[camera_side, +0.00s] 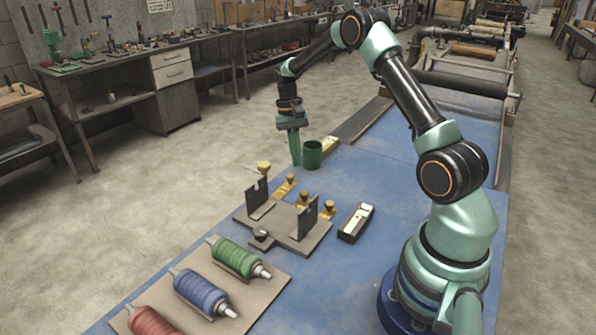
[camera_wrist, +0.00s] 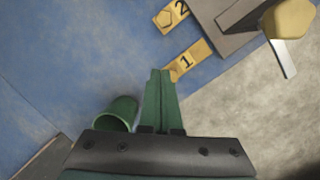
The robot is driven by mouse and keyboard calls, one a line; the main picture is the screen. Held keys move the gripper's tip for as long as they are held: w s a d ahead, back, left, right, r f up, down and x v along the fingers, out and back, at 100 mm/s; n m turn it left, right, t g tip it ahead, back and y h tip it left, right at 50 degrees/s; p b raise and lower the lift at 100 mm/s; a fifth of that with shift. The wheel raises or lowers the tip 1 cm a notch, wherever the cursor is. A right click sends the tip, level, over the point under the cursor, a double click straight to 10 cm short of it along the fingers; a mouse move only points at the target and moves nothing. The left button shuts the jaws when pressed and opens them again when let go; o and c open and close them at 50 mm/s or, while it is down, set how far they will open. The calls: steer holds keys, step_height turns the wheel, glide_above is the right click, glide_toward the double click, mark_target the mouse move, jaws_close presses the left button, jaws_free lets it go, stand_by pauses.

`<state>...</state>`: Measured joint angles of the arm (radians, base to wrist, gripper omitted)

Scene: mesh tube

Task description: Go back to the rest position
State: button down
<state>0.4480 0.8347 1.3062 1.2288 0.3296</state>
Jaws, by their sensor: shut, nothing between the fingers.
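My gripper (camera_side: 295,160) hangs pointing down over the far left edge of the blue table (camera_side: 370,165), just left of a green cup (camera_side: 312,155). Its two green fingers are shut against each other with nothing between them. In the wrist view the closed fingertips (camera_wrist: 161,75) lie beside a yellow tag marked 1 (camera_wrist: 190,60). The green cup also shows there (camera_wrist: 118,113), left of the fingers, with its lower part hidden by the gripper body. My arm reaches up and over from its base at the right of the table.
A grey-brown fixture with upright plates (camera_side: 285,222) stands mid-table, with yellow knobs behind it. A black and white case (camera_side: 356,221) lies right of it. A board (camera_side: 262,285) holds red, blue and green spools (camera_side: 235,258). Blue surface right of the cup is clear.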

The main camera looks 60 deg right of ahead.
steer(key=s+a+r+n+t+h, duration=0.1)
steer(key=a+r+n+t, duration=0.1)
steer(key=a+r, duration=0.45)
steer(key=s+a+r+n+t, duration=0.15)
steer(key=a+r, duration=0.25)
steer(key=r, duration=0.6)
steer(key=s+a+r+n+t, duration=0.1)
steer(key=s+a+n+t, duration=0.3)
steer(key=s+a, duration=0.5)
steer(key=shift+s+a+r+n, duration=0.35)
steer(key=shift+s+n, duration=0.4)
steer(key=shift+s, duration=0.25)
